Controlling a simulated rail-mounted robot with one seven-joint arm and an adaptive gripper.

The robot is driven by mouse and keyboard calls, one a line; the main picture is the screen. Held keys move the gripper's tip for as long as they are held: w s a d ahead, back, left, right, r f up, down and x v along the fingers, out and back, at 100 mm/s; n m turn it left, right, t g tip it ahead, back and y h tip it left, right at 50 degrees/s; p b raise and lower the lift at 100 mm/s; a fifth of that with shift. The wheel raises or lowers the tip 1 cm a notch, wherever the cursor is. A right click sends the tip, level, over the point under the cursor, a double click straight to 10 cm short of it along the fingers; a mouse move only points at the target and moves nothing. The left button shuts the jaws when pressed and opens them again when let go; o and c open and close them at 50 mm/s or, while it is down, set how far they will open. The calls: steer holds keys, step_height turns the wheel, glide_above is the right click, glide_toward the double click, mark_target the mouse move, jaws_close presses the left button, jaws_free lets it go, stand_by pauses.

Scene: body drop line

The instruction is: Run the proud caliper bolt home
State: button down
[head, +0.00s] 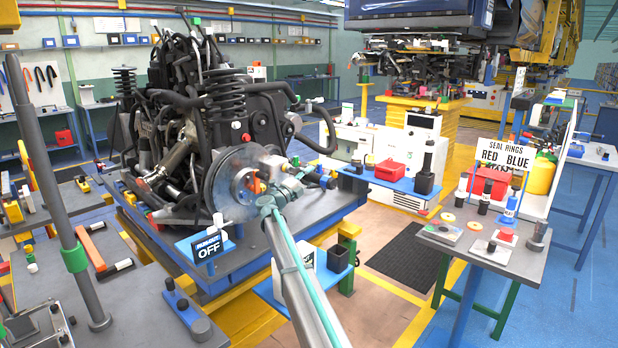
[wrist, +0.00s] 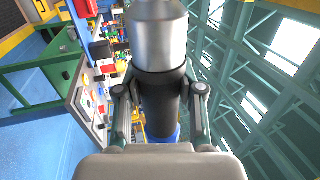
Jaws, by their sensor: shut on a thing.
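My gripper (wrist: 160,92) is shut on a cylindrical tool with a black grip and a wide silver end (wrist: 158,35). A finger lies on each side of the grip, and blue shows at its lower end. In the head view my gripper (head: 292,172) is in front of the round grey brake disc (head: 222,190), at its right side. An orange part (head: 258,187), possibly the caliper, shows by the disc, partly hidden by my wrist. I cannot make out the proud bolt or whether the tool touches it.
The disc belongs to an engine and suspension assembly (head: 190,110) on a blue-edged platform (head: 285,225). A blue shelf (head: 385,178) holds a red box. A grey table (head: 480,240) with sockets and a seal rings sign is at right.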

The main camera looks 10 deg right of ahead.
mark_target(315, 181)
steer(key=shift+a+r, duration=0.1)
steer(key=shift+s+d, duration=1.65)
steer(key=shift+s, duration=0.25)
